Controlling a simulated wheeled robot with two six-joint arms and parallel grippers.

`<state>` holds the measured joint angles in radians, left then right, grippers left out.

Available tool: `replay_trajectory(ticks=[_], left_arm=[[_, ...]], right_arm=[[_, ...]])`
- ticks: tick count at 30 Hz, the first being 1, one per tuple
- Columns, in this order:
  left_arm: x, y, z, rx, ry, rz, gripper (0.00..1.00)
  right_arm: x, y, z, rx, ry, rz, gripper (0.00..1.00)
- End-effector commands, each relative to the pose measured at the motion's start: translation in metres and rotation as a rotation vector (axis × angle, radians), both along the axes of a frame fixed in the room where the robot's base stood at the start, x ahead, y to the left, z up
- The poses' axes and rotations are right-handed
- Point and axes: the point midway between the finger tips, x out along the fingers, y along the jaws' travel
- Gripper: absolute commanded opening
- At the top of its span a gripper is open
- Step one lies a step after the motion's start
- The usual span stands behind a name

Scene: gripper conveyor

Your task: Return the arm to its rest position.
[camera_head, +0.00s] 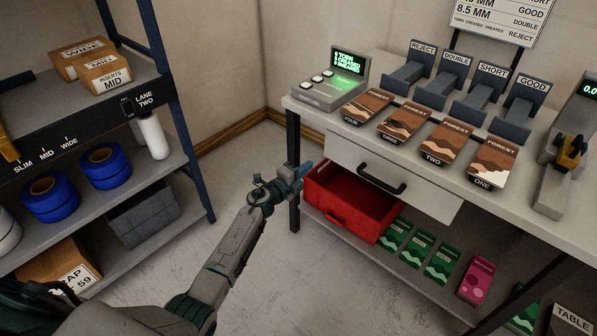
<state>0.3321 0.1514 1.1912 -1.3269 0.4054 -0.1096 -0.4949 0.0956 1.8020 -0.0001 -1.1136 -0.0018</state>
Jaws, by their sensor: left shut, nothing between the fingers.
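My left gripper (299,176) is at the end of my left arm, which comes in from the lower left and reaches up to the middle of the picture. The gripper is shut and empty. It shows in front of the table's left leg and beside the left edge of the red bin (345,213). I cannot tell how far it is from them. My right gripper is not in view.
A table (408,153) with four labelled brown packs, a lit counter device (335,88) and labelled chutes stands at right. A drawer (392,179) sits under its top. A shelf (92,122) with boxes and blue rolls stands at left. Floor between is clear.

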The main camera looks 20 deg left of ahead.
Motion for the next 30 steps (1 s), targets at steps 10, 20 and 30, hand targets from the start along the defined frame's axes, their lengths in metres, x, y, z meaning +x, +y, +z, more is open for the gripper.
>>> replay_trajectory(ticks=[10, 20, 30], left_arm=[[-0.028, 0.010, 0.000, 0.000, 0.000, -0.001, 0.00], [-0.075, 0.033, -0.080, -0.231, 0.186, 0.175, 0.00], [-0.253, 0.074, -0.266, -0.660, 0.665, 0.669, 0.00]], right_arm=[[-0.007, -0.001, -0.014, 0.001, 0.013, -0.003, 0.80], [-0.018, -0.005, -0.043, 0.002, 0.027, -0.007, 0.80], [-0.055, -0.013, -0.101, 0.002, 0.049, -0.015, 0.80]])
